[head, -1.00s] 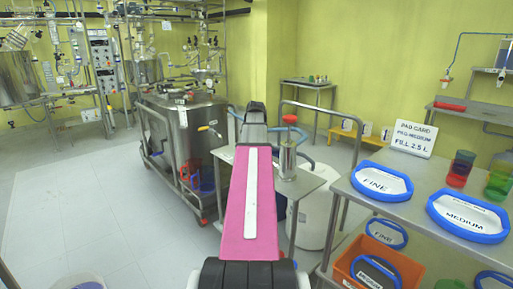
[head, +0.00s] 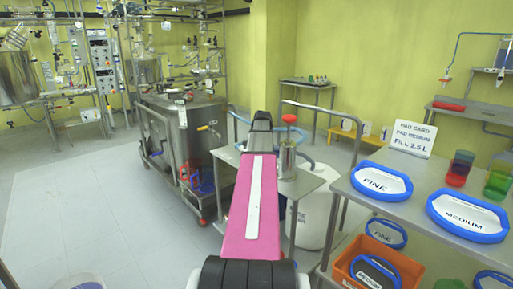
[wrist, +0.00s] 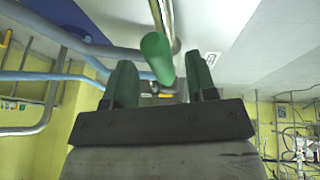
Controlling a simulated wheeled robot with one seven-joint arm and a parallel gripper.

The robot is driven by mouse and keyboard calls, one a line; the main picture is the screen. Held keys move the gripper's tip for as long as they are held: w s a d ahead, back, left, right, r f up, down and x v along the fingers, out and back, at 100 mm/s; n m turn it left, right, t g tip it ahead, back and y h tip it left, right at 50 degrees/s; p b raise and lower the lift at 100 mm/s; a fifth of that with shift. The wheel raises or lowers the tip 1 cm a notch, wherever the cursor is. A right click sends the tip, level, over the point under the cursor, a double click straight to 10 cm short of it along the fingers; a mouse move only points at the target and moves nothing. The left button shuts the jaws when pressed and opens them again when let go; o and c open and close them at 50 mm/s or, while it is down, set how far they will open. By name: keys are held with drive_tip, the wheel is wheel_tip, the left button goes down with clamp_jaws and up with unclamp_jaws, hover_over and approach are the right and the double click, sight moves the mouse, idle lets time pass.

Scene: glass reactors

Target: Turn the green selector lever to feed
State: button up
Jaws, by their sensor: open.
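In the wrist view the green selector lever (wrist: 157,55) shows as a rounded green bar, its near end pointing at the camera. It lies between the two dark green fingers of my gripper (wrist: 160,78). The fingers are spread, with visible gaps on both sides of the lever, and are not closed on it. A metal pipe runs behind the lever. In the head view my pink arm reaches forward and its dark end (head: 261,122) is over the small steel table; the lever and the fingertips are hidden there.
A steel canister with a red knob (head: 288,158) stands on the table just right of my arm. A steel vessel on a wheeled frame (head: 185,135) is to the left. A shelf with blue-rimmed pads (head: 466,214) is at right. Blue hoses (wrist: 60,76) run beside my gripper.

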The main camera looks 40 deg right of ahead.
drive_tip(key=shift+w+f, duration=0.2)
drive_tip(key=shift+f, duration=0.25)
clamp_jaws()
